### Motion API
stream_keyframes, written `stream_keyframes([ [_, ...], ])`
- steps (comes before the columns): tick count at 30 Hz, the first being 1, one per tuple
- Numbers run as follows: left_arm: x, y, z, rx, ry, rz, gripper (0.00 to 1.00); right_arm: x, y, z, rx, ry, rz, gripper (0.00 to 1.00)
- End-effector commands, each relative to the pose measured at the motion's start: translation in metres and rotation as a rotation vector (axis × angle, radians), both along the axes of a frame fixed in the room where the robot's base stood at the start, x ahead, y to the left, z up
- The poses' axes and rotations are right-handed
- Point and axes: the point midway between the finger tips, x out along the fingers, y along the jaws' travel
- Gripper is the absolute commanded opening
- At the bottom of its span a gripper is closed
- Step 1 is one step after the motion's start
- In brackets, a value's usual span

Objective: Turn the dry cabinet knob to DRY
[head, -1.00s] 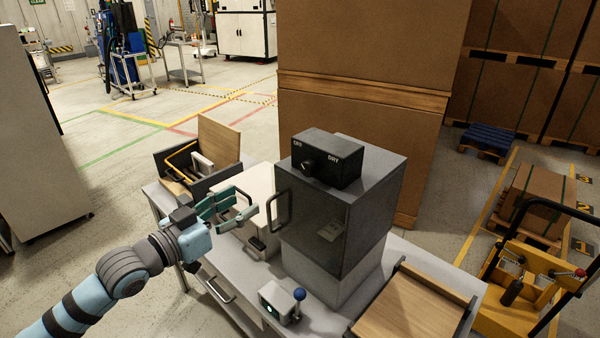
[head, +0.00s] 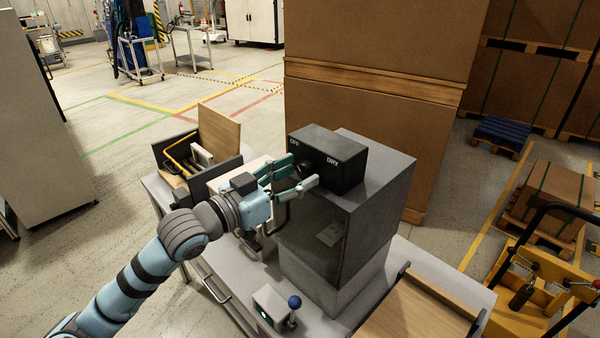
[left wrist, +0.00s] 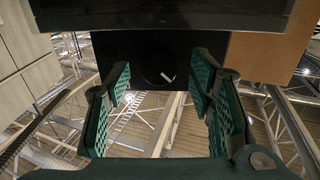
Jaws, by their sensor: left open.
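The dry cabinet (head: 330,235) is a grey box with a dark glass door. On its top sits a black control box (head: 338,168) marked OFF at left and DRY at right. Its round black knob (left wrist: 158,77) has a white pointer mark, slanted in the left wrist view; the head view does not clearly show which label it points to. My left gripper (head: 303,172) is open in front of the knob, its green fingers either side of it. In the left wrist view the knob lies ahead between the spread fingers; contact cannot be told. My right gripper is not seen.
The door handle (head: 283,215) stands below my left gripper. A small box with a blue ball-topped lever (head: 294,302) stands in front of the cabinet. A wooden-bottomed tray (head: 410,312) lies right, and an open drawer box (head: 205,160) left.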

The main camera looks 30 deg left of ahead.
Motion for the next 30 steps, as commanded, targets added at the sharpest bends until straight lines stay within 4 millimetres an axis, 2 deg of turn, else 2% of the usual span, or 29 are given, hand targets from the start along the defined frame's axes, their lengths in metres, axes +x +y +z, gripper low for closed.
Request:
stream_keyframes([
  [1, 0.0004, -0.0005, 0.0003, 0.000, -0.001, -0.001, 0.49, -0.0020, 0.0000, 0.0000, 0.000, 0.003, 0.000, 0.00],
  [2, 0.0005, -0.0007, 0.0003, 0.000, -0.001, -0.001, 0.44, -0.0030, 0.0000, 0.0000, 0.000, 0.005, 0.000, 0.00],
  [10, 0.0007, -0.0008, 0.0001, 0.000, 0.000, -0.002, 0.01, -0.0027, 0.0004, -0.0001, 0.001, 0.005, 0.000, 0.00],
  [20, 0.0002, -0.0002, -0.0001, 0.021, -0.007, -0.001, 0.01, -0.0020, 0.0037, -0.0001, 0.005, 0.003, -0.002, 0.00],
  [30, 0.0000, 0.0000, 0.0000, 0.187, -0.065, 0.000, 0.01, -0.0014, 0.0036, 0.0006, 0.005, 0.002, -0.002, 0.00],
])
